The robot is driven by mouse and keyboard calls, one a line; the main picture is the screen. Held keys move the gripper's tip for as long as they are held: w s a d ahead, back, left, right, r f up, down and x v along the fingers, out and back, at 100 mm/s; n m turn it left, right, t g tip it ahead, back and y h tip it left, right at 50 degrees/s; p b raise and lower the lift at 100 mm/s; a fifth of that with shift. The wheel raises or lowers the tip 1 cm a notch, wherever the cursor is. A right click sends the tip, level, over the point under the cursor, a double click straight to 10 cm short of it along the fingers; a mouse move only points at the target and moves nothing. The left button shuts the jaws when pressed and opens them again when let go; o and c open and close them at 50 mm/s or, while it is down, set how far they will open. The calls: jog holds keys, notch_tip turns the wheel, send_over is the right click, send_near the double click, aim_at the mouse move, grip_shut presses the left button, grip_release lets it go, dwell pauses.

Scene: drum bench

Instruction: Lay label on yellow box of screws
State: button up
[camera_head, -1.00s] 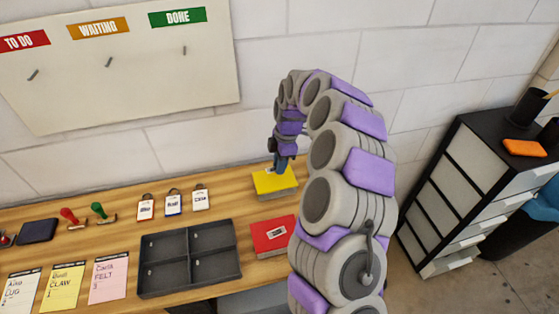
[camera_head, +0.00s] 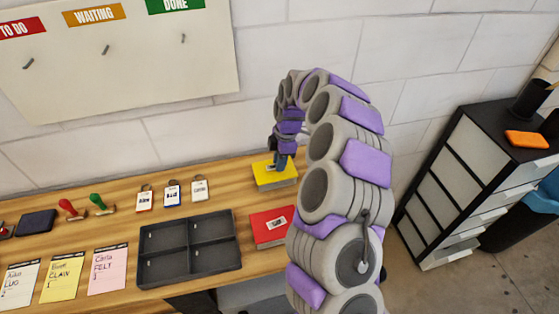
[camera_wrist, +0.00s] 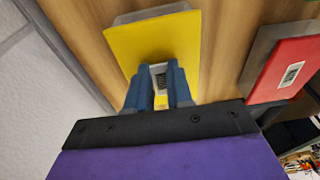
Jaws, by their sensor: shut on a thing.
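The yellow box (camera_head: 278,181) stands on the bench near the wall, with a flat yellow top. In the wrist view the yellow box (camera_wrist: 150,40) fills the upper middle. My gripper (camera_head: 280,163) is over the box, pointing down at its top. In the wrist view my gripper (camera_wrist: 159,75) is shut on a small white label (camera_wrist: 158,78) with dark print, held between the blue fingers. The label is over the yellow top; I cannot tell whether it touches it. The fingers hide part of the label.
A red box (camera_head: 267,232) with a white label stands nearer on the bench, beside a dark divided tray (camera_head: 190,271). Tags (camera_head: 172,196), stamps (camera_head: 102,206) and coloured cards (camera_head: 62,282) lie to the left. The wall rises close behind the yellow box.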

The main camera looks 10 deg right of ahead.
jog(key=o, duration=0.8)
jog(key=shift+o, duration=0.2)
notch_tip(320, 180, up, 22)
jog(key=d+p, duration=0.3)
jog(key=p, duration=0.3)
jog(key=shift+w, duration=0.35)
dwell(0.6)
